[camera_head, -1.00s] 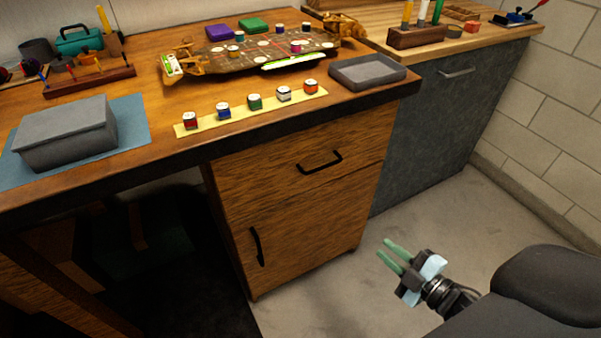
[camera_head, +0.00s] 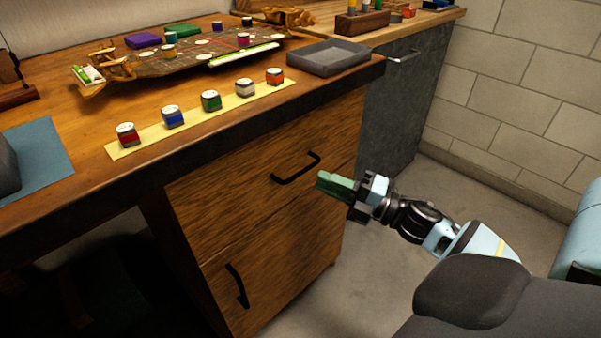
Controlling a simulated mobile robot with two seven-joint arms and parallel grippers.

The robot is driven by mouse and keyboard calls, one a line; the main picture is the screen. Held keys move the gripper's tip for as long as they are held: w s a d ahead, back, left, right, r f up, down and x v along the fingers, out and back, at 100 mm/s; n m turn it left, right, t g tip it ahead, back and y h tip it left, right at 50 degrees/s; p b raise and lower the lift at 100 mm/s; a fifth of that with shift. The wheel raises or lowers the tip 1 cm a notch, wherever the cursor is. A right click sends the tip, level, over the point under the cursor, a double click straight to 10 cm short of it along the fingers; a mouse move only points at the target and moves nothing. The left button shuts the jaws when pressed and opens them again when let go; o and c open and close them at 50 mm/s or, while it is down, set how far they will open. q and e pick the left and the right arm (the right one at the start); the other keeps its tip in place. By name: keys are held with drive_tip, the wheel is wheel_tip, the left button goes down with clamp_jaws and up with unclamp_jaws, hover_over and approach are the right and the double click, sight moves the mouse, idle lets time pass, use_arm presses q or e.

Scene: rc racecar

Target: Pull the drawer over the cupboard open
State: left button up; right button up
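The wooden drawer (camera_head: 235,190) sits under the desk top, above the cupboard (camera_head: 285,255). The drawer is closed and has a black bar handle (camera_head: 296,168). The cupboard door is closed and has a black upright handle (camera_head: 237,286). My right gripper (camera_head: 322,183) is just right of the drawer handle in the picture and appears apart from it. Its green fingers point left toward the drawer front. They overlap in this view, so the gap between them cannot be judged. My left gripper is not in view.
The desk edge (camera_head: 225,128) overhangs the drawer. A grey cabinet (camera_head: 400,105) stands behind. Bare floor (camera_head: 390,255) lies right of the cupboard.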

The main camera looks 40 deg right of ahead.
sight(302, 171)
drive_tip(key=shift+x, duration=3.15)
clamp_jaws()
